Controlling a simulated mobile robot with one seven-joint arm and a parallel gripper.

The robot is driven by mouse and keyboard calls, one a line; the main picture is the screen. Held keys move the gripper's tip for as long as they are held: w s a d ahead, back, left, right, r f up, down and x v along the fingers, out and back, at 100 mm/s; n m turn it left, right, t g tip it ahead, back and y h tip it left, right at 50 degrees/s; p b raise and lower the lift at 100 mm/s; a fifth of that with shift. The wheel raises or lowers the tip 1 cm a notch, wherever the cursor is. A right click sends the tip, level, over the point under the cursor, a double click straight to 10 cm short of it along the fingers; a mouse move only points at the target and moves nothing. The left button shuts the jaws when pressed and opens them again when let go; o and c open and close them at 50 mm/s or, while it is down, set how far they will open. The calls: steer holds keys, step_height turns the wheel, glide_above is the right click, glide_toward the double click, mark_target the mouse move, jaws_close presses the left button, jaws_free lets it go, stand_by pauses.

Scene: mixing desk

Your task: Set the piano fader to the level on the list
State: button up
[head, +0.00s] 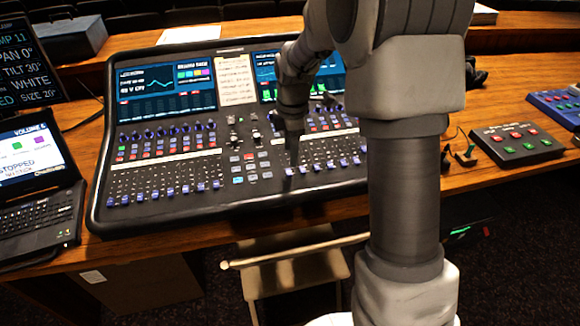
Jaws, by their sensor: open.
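The mixing desk (97,205) stands on the wooden table, with faders in a left bank and a right bank. The left bank's blue fader caps (170,191) sit near the front edge. The right bank's blue caps (330,164) also sit low. No fader label is legible, so I cannot tell which is the piano fader. A cream sheet (236,80) with lines of writing, perhaps the list, lies between the two screens; its text is too small to read. My gripper (291,163) points down at the left end of the right bank, open. Its fingertips are small and dark; I cannot tell whether they touch a cap.
A laptop (35,165) and a dark text screen (28,62) stand at the left. A small button box (517,143) and a blue controller (555,105) lie at the right. A folding chair (290,262) stands in front of the desk. My arm hides the desk's right end.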

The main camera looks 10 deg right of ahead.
mark_target(290, 171)
steer(key=f, duration=0.6)
steer(key=shift+w+f, duration=0.3)
steer(key=shift+w, duration=0.05)
jaws_close()
stand_by(1.1)
